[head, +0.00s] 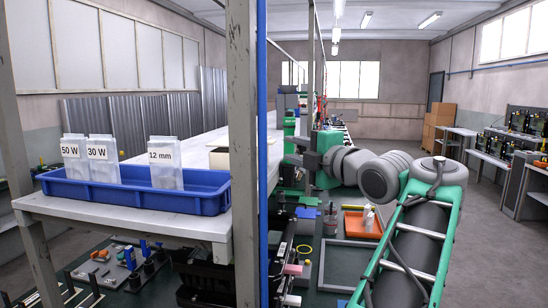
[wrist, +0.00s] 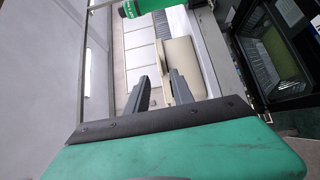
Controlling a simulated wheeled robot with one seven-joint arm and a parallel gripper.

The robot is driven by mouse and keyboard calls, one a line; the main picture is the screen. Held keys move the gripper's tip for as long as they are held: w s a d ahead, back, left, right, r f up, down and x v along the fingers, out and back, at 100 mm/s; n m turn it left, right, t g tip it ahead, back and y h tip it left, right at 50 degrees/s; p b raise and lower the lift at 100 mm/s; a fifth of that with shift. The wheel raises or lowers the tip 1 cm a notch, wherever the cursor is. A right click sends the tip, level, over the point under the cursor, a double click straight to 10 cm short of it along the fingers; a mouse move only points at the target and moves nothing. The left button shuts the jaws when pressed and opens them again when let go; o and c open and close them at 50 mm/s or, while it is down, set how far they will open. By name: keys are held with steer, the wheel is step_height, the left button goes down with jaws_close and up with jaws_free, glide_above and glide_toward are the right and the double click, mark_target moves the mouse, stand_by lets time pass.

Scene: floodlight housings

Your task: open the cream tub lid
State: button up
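The cream tub (wrist: 178,58) is a pale box on the white shelf in the wrist view, just beyond my fingertips and mostly to the right. In the head view the cream tub (head: 219,159) is partly hidden behind a grey post. Its lid looks down in the wrist view, but I cannot make out the seam clearly. In the head view my gripper (head: 291,160) is small, to the right of the tub.
A blue tray (head: 135,190) with several labelled clear containers sits on the shelf at left. A blue upright (head: 262,150) and grey post (head: 242,120) stand at the shelf edge. A green cylinder (wrist: 140,7) stands beyond the tub. An orange tray (head: 362,225) lies on the bench below.

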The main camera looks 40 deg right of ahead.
mark_target(274, 143)
steer(key=w, duration=0.2)
steer(key=w+p, duration=0.1)
steer(key=w, duration=0.1)
steer(key=w+p, duration=0.1)
steer(key=w, duration=0.2)
steer(key=shift+d+r, duration=0.15)
steer(key=shift+d, duration=0.25)
steer(key=shift+w+d, duration=0.1)
steer(key=shift+w, duration=0.25)
jaws_close()
stand_by(0.6)
